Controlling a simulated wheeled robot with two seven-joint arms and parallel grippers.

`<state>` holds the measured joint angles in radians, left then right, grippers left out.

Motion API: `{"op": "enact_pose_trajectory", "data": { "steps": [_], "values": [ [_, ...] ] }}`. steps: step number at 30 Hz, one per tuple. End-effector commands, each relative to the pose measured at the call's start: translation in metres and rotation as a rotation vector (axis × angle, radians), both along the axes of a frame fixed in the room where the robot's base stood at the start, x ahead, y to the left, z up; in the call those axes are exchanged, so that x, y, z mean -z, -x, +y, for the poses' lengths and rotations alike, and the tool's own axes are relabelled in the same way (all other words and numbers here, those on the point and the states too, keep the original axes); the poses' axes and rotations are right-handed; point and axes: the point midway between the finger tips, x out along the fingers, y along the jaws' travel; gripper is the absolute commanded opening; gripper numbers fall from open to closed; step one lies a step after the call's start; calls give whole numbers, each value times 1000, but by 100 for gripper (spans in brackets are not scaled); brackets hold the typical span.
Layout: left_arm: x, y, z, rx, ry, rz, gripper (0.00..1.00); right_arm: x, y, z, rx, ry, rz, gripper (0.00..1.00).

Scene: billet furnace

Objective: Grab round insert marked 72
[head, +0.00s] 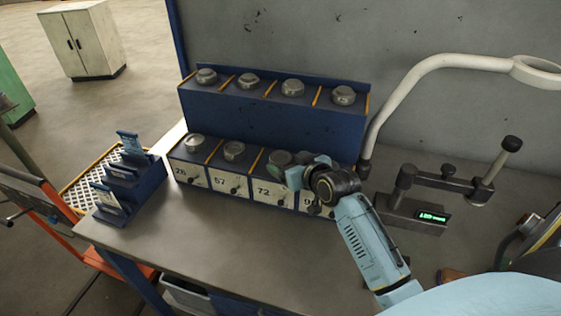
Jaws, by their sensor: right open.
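The round grey metal insert (280,158) sits on top of the bay marked 72 in the lower row of a blue rack (275,118). The label 72 (262,191) shows on the bay's pale front. My right gripper (290,172) is open and close beside this insert, at its right front. The gripper partly hides the insert's near right side. I cannot tell whether the fingers touch it or are around it. My left gripper is not in view.
More inserts stand on the upper tier. A lamp arm (395,95) and a gauge stand (412,215) are at right. A blue card holder (130,185) is at left. The front bench is clear.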

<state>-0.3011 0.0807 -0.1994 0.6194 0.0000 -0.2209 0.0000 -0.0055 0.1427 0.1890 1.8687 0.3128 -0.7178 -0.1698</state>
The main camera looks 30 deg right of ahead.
Motion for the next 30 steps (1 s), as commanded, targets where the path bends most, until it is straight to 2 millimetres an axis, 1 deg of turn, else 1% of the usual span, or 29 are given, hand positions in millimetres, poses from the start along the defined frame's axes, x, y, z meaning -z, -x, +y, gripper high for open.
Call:
{"op": "enact_pose_trajectory", "data": {
  "steps": [1,3,10,14,20,23,30],
  "values": [
    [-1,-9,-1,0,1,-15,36,1,-5,1,0,-2,-1,81],
    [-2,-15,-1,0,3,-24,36,5,-13,1,0,-3,0,81],
    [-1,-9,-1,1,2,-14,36,16,-39,1,0,-1,0,81],
    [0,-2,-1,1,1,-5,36,19,-45,1,0,-1,0,81],
    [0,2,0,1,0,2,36,19,-45,1,0,-1,0,81],
    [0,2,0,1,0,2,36,19,-45,1,0,-1,0,71],
    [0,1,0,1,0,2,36,19,-45,1,0,-1,0,39]
  ]
}}
